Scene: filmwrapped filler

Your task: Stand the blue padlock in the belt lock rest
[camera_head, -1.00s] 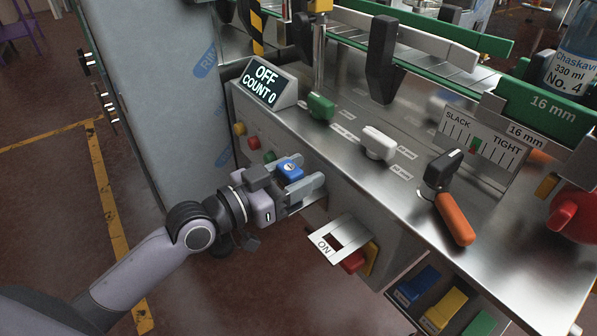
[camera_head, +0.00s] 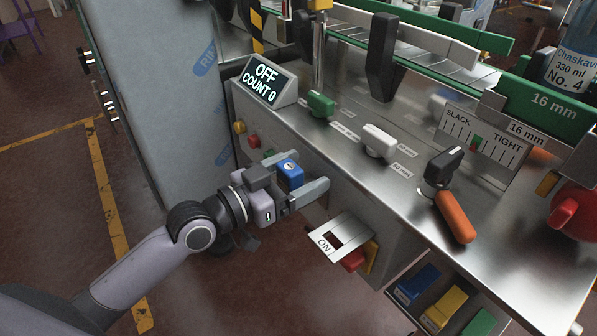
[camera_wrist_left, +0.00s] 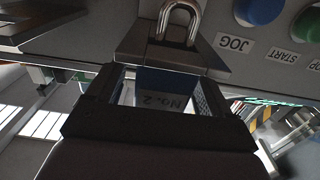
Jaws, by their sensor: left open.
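The blue padlock (camera_head: 291,175) is between the fingers of my left gripper (camera_head: 302,184), close to the front panel of the machine. My left gripper is open around it. In the left wrist view the padlock's blue body (camera_wrist_left: 165,88), marked No. 2, lies between the open fingers, and its metal shackle (camera_wrist_left: 180,18) shows beyond a grey bracket on the panel. This bracket (camera_wrist_left: 165,55) may be the belt lock rest. Whether the body touches or rests on it I cannot tell. My right gripper is not in view.
An orange handle (camera_head: 455,218) is on the steel top. Coloured blocks fill a lower tray.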

